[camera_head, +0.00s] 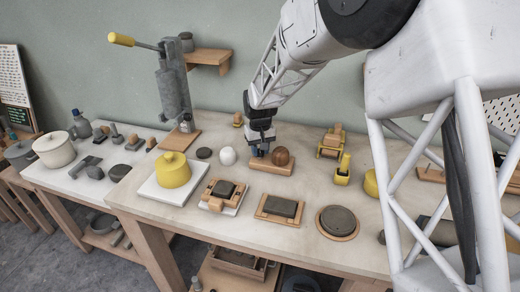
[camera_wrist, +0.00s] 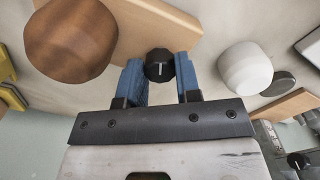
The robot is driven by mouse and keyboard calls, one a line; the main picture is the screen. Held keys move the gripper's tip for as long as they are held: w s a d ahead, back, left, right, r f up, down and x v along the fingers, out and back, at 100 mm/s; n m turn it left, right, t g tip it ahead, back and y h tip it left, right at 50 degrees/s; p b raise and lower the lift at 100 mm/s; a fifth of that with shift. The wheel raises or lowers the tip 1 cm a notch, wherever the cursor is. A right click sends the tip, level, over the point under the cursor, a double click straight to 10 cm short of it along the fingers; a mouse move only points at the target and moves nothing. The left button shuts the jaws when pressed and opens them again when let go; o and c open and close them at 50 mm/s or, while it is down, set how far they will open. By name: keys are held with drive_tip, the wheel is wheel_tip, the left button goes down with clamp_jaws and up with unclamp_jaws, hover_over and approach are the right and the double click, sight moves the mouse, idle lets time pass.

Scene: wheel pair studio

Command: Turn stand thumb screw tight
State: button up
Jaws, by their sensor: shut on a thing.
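My gripper (camera_head: 260,146) points down over a wooden stand (camera_head: 272,167) on the pale worktop. In the wrist view my gripper (camera_wrist: 160,72) has two blue fingers on either side of a small black thumb screw (camera_wrist: 159,64) with a light T-shaped mark on its top. The fingers are shut on the thumb screw. The wooden stand also shows in the wrist view (camera_wrist: 180,25). A brown wooden ball (camera_wrist: 70,38) sits on the stand beside the gripper; it also shows in the head view (camera_head: 281,156). The head view hides the thumb screw behind the fingers.
A white ball (camera_head: 228,156) stands just left of the stand. A yellow pot (camera_head: 173,171) is farther left. Wooden trays with dark blocks (camera_head: 279,207) lie in front. A grey lever press (camera_head: 172,85) rises at the back left.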

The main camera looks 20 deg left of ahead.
drive_tip(key=m, duration=0.6)
drive_tip(key=shift+r, duration=0.1)
drive_tip(key=shift+m, duration=0.3)
drive_tip(key=o, duration=0.9)
drive_tip(key=shift+o, duration=0.2)
drive_tip(key=shift+r, duration=0.1)
drive_tip(key=shift+r, duration=3.75)
